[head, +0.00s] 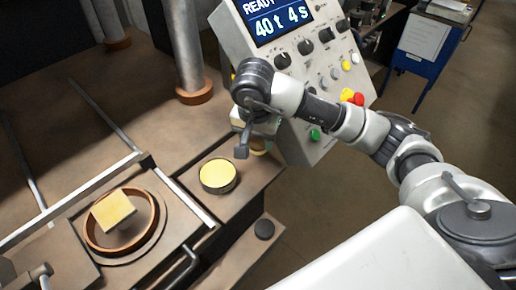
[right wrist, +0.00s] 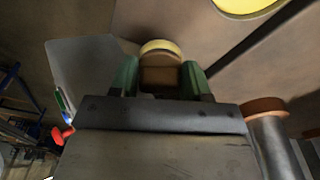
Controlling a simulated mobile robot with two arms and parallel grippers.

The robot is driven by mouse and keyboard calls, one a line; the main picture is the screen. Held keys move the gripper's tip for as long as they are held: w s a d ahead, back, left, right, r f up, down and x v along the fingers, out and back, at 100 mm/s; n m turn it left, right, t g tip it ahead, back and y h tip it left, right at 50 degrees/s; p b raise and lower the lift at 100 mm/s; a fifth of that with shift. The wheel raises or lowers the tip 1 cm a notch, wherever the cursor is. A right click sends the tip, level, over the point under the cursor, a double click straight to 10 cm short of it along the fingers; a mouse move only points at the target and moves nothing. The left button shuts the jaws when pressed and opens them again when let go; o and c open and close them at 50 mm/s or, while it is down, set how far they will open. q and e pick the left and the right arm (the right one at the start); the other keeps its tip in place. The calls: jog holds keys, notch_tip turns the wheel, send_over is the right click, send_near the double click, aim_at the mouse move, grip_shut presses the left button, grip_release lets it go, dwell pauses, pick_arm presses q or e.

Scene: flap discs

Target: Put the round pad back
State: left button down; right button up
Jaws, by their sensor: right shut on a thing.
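My right gripper (head: 254,140) is shut on a small round pad (head: 259,147), held in front of the control panel's lower left edge. In the right wrist view the pad (right wrist: 160,47) shows a pale yellow rim and a brown block between the green fingers (right wrist: 160,78). The arm and fingers hide most of it in the head view. A yellow-topped round tin (head: 217,174) stands on the plate left of the gripper; its yellow top (right wrist: 245,5) also shows at the wrist view's upper edge. My left gripper is not in view.
A square yellow block (head: 113,212) sits inside a copper-coloured ring (head: 90,236) at left. A metal rail (head: 183,195) runs between ring and tin. A press column (head: 188,50) stands behind. The control panel (head: 345,85) is close to my gripper.

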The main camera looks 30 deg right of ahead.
aim_at(258, 144)
notch_tip(258, 144, down, 4)
jog(key=shift+f+p, duration=0.1)
jog(key=shift+p, duration=0.55)
jog(key=shift+f, duration=0.1)
jog(key=shift+f, duration=0.1)
jog(key=shift+f+b, duration=0.15)
jog(key=shift+b, duration=0.15)
jog(key=o, duration=1)
jog(key=shift+r, duration=0.2)
